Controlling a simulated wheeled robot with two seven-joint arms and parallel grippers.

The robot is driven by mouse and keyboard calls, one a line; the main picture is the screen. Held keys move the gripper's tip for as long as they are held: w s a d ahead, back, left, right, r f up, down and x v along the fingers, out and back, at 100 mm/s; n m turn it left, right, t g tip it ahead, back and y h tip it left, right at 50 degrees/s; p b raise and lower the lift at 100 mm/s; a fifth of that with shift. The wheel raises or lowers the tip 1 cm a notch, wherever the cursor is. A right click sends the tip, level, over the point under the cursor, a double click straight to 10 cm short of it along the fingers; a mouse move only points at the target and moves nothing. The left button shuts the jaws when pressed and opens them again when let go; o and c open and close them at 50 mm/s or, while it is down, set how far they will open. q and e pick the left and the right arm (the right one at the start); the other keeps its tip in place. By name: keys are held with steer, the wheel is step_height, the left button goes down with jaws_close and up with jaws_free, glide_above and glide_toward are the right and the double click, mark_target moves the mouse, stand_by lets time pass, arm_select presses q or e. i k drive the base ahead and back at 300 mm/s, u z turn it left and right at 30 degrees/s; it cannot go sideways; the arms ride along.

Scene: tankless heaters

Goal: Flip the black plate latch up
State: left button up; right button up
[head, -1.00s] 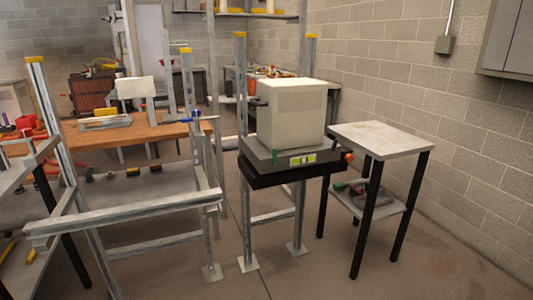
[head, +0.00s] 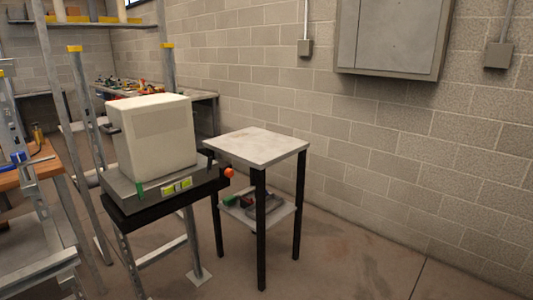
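I cannot clearly make out a black plate latch in the head view. A pale box-shaped unit (head: 153,136) stands on a grey and black stand (head: 160,198) at left of centre. A small black part (head: 111,129) sticks out at the unit's left side; I cannot tell if it is the latch. The stand's front has yellow-green labels (head: 177,187), a green tab (head: 139,190) and an orange-red knob (head: 229,172) at its right corner. Neither of my grippers is in view.
A small table (head: 257,147) with black legs stands right of the unit, with items on its lower shelf. A grey wall cabinet (head: 392,38) hangs on the block wall. Metal frames and a wooden bench (head: 38,164) are at left. The floor at right is clear.

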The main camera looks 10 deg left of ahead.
mark_target(210, 159)
steer(key=z, duration=0.2)
steer(key=i, duration=0.9)
steer(key=u, duration=0.25)
